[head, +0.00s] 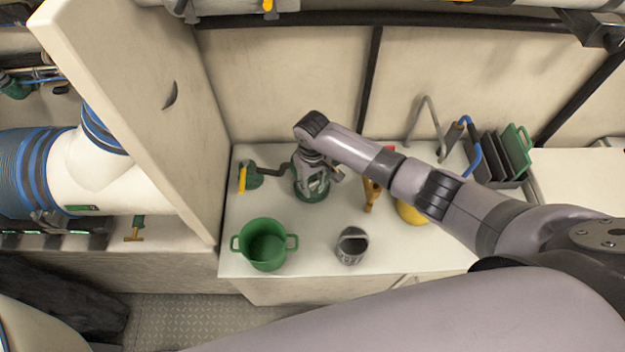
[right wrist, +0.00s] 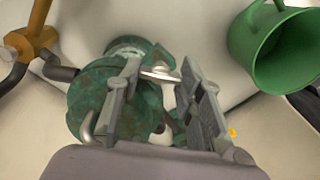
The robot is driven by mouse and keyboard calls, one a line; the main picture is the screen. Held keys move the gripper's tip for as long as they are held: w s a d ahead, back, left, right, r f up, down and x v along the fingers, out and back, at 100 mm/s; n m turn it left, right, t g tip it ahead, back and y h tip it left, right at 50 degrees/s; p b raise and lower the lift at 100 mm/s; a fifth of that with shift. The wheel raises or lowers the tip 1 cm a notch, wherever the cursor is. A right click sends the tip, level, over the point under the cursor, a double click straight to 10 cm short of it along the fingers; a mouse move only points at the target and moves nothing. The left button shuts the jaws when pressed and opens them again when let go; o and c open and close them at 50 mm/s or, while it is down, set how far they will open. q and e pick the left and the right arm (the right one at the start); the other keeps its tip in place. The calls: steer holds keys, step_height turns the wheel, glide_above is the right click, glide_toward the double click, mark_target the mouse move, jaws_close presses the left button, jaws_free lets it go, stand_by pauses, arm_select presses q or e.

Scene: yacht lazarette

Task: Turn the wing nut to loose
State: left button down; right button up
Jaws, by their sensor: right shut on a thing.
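My right gripper (head: 315,178) reaches down over a weathered green metal fitting (head: 309,195) on the white counter. In the right wrist view the fitting (right wrist: 90,98) shows mottled green and brown behind the fingers. The right gripper (right wrist: 160,72) is shut on a small silvery wing nut (right wrist: 158,73), which lies between the fingertips. The fingers hide part of the fitting, and in the head view the gripper hides the wing nut. My left gripper is in neither view.
On the white counter (head: 315,255), a green two-handled pot (head: 266,246) and a grey cup (head: 351,246) stand in front of the fitting. A yellow-brown tool (head: 371,194) and a yellow object (head: 410,213) are to its right. A pale partition (head: 140,95) rises at left.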

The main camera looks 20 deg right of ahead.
mark_target(313, 183)
stand_by(0.5)
steer(key=o, duration=1.2)
steer(key=shift+c, duration=0.2)
step_height(313, 183, up, 12)
